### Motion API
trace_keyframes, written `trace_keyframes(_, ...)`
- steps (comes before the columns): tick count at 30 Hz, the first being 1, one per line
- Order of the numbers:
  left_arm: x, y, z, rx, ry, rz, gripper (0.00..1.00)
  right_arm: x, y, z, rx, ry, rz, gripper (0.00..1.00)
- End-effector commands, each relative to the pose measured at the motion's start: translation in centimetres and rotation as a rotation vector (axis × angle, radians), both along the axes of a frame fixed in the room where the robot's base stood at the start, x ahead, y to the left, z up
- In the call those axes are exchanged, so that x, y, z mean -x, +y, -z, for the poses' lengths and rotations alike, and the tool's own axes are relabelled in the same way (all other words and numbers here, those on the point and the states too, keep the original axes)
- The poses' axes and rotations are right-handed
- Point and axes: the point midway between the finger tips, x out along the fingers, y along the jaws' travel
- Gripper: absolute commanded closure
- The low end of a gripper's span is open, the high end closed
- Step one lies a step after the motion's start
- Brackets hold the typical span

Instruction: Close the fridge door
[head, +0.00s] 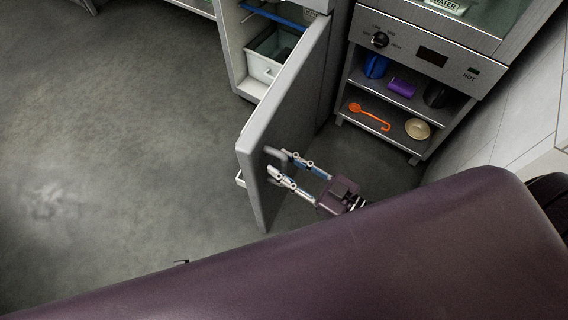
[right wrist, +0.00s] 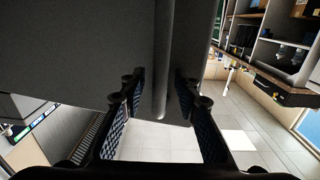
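The grey fridge door (head: 292,100) stands wide open, swung out from the fridge cabinet (head: 232,45) in the head view. Its outer face is toward the right. My right gripper (head: 273,163) is at the outer face near the door's free edge, its fingers pointing at the door. In the right wrist view the fingers (right wrist: 160,95) are spread apart. A grey vertical bar or edge of the door (right wrist: 162,60) shows between them; I cannot tell whether they touch it. My left gripper is not clearly in view.
Inside the fridge is a white bin (head: 262,68). Right of it stands a counter unit (head: 412,58) with a knob and shelves holding a purple cup (head: 401,88), an orange ladle (head: 370,117) and a tan bowl (head: 417,129). The floor (head: 130,130) at left is clear.

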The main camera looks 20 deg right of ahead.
Motion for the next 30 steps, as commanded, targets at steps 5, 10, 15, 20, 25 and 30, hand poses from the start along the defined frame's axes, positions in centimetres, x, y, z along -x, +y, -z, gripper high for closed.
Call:
trace_keyframes(5, -0.03, 0.03, -0.07, -0.001, 0.0, 0.0, 0.11, -0.16, 0.13, 0.05, 0.001, 0.002, 0.0, 0.71)
trace_keyframes(10, -0.02, 0.05, -0.06, -0.001, 0.0, 0.0, 0.11, -0.15, 0.12, 0.04, 0.0, 0.001, 0.0, 0.77)
trace_keyframes(15, -0.01, 0.05, -0.06, -0.001, 0.0, 0.0, 0.11, -0.14, 0.12, 0.04, 0.0, 0.001, 0.0, 0.96)
trace_keyframes(20, 0.0, 0.05, -0.06, -0.001, 0.001, 0.0, 0.11, -0.13, 0.12, 0.04, 0.0, 0.001, 0.0, 1.0)
trace_keyframes(25, 0.01, 0.05, -0.06, -0.001, 0.001, 0.0, 0.11, -0.12, 0.12, 0.04, 0.0, 0.001, 0.0, 1.0)
trace_keyframes(30, 0.02, 0.03, -0.06, 0.0, 0.001, 0.0, 0.11, -0.27, 0.22, 0.03, 0.0, 0.001, 0.003, 1.0)
